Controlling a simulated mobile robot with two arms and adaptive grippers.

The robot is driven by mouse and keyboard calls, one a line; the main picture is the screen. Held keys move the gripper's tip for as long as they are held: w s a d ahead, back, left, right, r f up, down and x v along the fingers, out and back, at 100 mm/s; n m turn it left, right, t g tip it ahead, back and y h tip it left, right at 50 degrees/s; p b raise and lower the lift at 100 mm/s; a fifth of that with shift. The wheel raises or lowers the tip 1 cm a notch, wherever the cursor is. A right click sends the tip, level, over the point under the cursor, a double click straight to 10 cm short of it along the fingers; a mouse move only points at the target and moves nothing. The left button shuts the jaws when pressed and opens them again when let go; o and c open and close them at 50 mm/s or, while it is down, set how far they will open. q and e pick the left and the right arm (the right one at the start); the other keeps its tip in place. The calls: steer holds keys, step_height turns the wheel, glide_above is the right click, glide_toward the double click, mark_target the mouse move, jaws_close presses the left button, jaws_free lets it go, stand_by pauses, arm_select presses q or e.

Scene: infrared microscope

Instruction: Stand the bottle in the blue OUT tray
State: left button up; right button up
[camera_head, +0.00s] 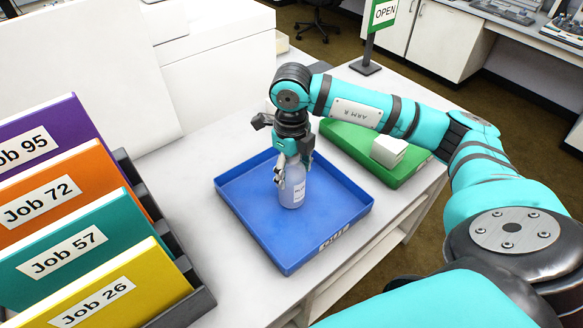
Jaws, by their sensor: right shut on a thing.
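The bottle (292,188) is pale and whitish with a small printed label. It is upright within the outline of the blue tray (260,226), near its middle. Whether its base touches the tray floor is hard to tell. My right gripper (291,168) is above the bottle, pointing down, and is shut on its upper part. The gripper hides the bottle's top. The blue tray lies on the white bench and has a white label on its front edge, too small to read. My left gripper is not in view.
A green tray (345,140) with a white block (389,151) lies behind the blue tray. An OPEN sign (385,13) stands at the bench's back. Coloured job binders (85,225) in a dark rack fill the left. A white machine (85,80) stands behind them.

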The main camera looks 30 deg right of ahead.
steer(key=o, duration=1.1)
steer(key=shift+f, duration=0.15)
steer(key=o, duration=0.5)
steer(key=shift+r, duration=0.2)
step_height(320, 180, up, 11)
steer(key=shift+r+b, duration=0.2)
steer(key=shift+b, duration=0.6)
steer(key=shift+r, duration=0.35)
